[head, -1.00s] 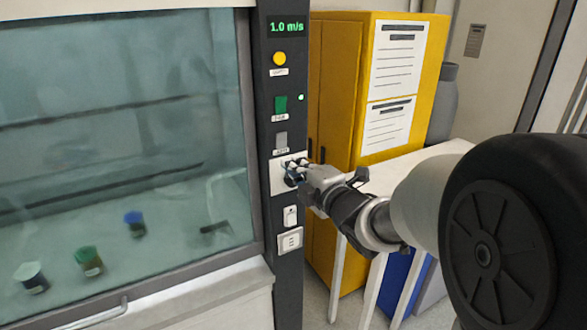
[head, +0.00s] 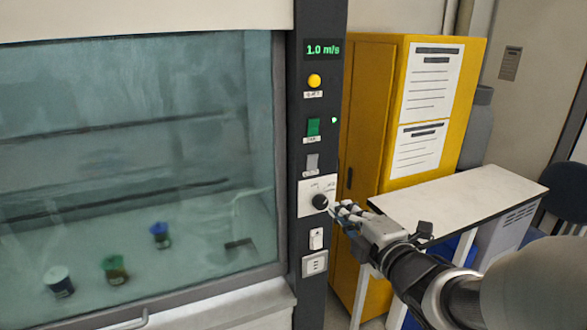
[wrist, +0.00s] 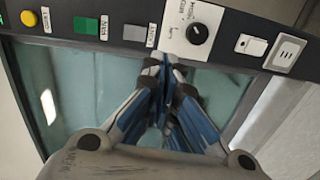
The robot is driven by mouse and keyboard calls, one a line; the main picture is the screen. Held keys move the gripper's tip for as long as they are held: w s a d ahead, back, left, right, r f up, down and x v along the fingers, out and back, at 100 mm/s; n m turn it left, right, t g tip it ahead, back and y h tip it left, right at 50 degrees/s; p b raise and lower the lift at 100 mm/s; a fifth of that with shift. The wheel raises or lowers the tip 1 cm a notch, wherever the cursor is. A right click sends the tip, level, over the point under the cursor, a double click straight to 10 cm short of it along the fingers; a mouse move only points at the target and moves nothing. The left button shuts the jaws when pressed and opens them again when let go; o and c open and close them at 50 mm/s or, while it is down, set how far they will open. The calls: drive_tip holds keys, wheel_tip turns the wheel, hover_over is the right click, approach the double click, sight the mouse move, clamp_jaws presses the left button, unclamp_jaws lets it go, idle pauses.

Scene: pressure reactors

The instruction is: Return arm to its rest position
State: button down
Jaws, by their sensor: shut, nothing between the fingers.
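My gripper (head: 340,208) is in front of the fume hood's control column (head: 308,255), a little to the right of a black rotary knob (head: 320,201) on a white plate. The fingers are together with nothing between them. In the wrist view the gripper (wrist: 165,65) has its fingertips just below and left of the knob (wrist: 198,33), apart from it. In the head view my arm reaches in from the lower right.
The hood's glass sash (head: 130,120) is down, with several small containers behind it. A yellow cabinet (head: 370,110) stands right of the column. A white table (head: 490,190) stands in front of the cabinet, near my arm. A chair (head: 565,195) is at the far right.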

drive_tip(key=s+f+m+g+h, duration=0.2)
drive_tip(key=s+f+m+g, duration=0.2)
drive_tip(key=s+m, duration=0.6)
drive_tip(key=s+a+f+m+g+h, duration=0.1)
drive_tip(key=s+f+m+g, duration=0.3)
drive_tip(key=s, duration=1.4)
drive_tip(key=m+g+h, duration=0.1)
drive_tip(key=m+g, duration=0.2)
drive_tip(key=m, duration=0.3)
drive_tip(key=shift+a+f+m+g+h, duration=0.2)
drive_tip(key=shift+f+m+g+h, duration=0.1)
drive_tip(key=shift+m+g, duration=0.1)
drive_tip(key=shift+s, duration=0.1)
